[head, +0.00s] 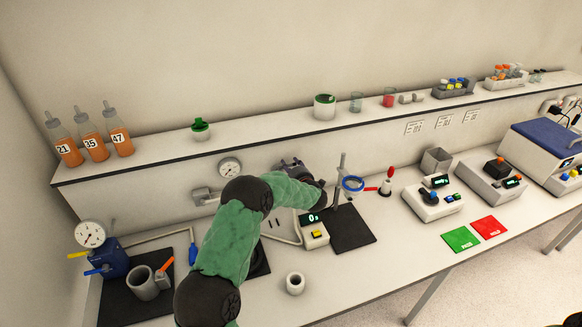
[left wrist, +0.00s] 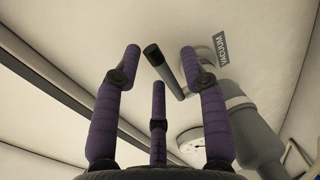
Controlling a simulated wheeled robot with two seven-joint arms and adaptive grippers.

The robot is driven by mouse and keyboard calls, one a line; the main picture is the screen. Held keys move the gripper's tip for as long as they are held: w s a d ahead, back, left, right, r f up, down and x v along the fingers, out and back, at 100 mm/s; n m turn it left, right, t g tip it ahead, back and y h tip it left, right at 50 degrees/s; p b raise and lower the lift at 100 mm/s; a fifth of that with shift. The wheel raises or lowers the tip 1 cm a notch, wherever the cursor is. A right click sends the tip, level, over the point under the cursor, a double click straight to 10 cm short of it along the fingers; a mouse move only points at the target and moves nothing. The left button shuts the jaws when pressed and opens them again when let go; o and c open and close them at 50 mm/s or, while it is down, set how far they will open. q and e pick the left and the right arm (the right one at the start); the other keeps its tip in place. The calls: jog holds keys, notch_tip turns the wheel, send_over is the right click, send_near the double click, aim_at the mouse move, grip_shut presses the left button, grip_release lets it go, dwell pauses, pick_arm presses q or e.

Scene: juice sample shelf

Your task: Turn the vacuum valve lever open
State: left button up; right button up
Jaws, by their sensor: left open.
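In the left wrist view, the vacuum valve lever (left wrist: 168,77) is a dark grey rod with a black end, slanting in the gap between my spread fingers. A VACUUM label (left wrist: 221,49) is on the wall beside it. A grey pipe body (left wrist: 254,130) is partly hidden by my right-hand finger. My left gripper (left wrist: 150,70) has purple fingers, open and apart from each other; I cannot tell if any touches the lever. In the head view, my left gripper (head: 291,166) is near the back wall under the shelf, and the lever cannot be made out there. My right gripper is not in view.
A round gauge (head: 230,167) is on the wall left of the gripper. A stand with a blue ring (head: 352,184) and a small display unit (head: 313,231) stand close by on the bench. Bottles (head: 91,143) and jars (head: 324,106) line the shelf (head: 263,125) above.

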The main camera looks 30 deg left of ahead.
pick_arm(q)
grip_shut()
jog(key=m+t+h+b, duration=0.1)
jog(key=b, duration=0.2)
jog(key=s+m+t+h+b, duration=0.1)
jog(key=m+h+b, duration=0.1)
jog(key=b, duration=0.1)
jog(key=m+t+h+b, duration=0.1)
jog(key=h+b, duration=0.1)
jog(key=b, duration=0.1)
jog(key=shift+s+d+m+t, duration=0.25)
jog(key=shift+s+m+t, duration=0.05)
jog(key=shift+t, duration=0.1)
jog(key=shift+r, duration=0.1)
grip_release()
